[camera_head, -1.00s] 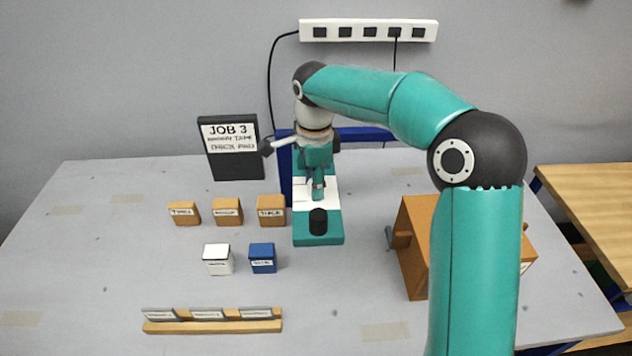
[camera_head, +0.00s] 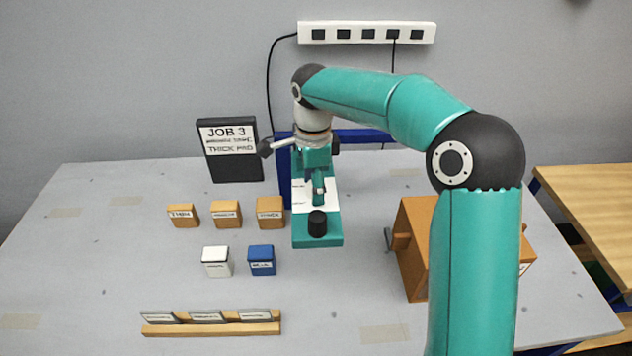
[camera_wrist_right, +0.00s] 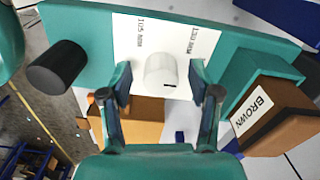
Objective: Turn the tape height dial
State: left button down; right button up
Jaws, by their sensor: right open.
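The tape height dial (camera_wrist_right: 160,69) is a short white cylinder with a dark mark near its lower edge. It stands on a white plate (camera_wrist_right: 125,40) with two printed mm labels, on a teal base. My right gripper (camera_wrist_right: 161,80) is open, with one finger on each side of the dial; whether the fingers touch it I cannot tell. My left gripper is not in view.
A black knob (camera_head: 317,223) stands at the base's front end. A brown-labelled block (camera_wrist_right: 272,118) is close to the fingers. Several small blocks and a wooden label rack (camera_head: 210,329) lie to the left. A job sign (camera_head: 229,150) stands behind; an orange box (camera_head: 412,230) is at right.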

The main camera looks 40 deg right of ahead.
jog(key=shift+r, duration=0.1)
notch_tip(320, 180, up, 12)
dwell(0.5)
dwell(0.4)
